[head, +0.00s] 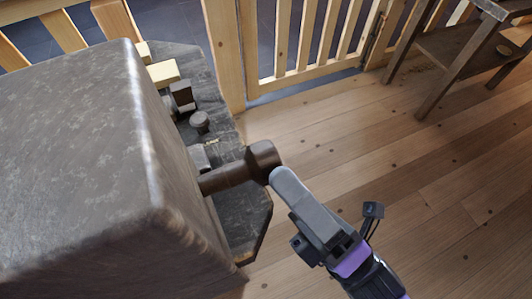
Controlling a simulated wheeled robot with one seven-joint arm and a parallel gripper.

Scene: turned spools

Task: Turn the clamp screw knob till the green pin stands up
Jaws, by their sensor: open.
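A dark brown knob (263,160) sits at the end of a thick round brown shaft (228,178). It looks like the clamp screw knob. The shaft reaches right from beside the big grey block, over the dark bench top. My gripper (280,178) comes in from the lower right with its grey fingertip end right at the knob's lower right side. The jaws are open, though I see them nearly edge-on; I cannot tell whether they touch or straddle the knob. I see no green pin in this view.
A large grey block (75,150) fills the left and hides much of the dark bench top (250,215). Pale wood blocks (163,73), a dark upright piece (182,95) and a small round-topped piece (200,122) stand behind the knob. Wooden floor (420,190) lies open to the right.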

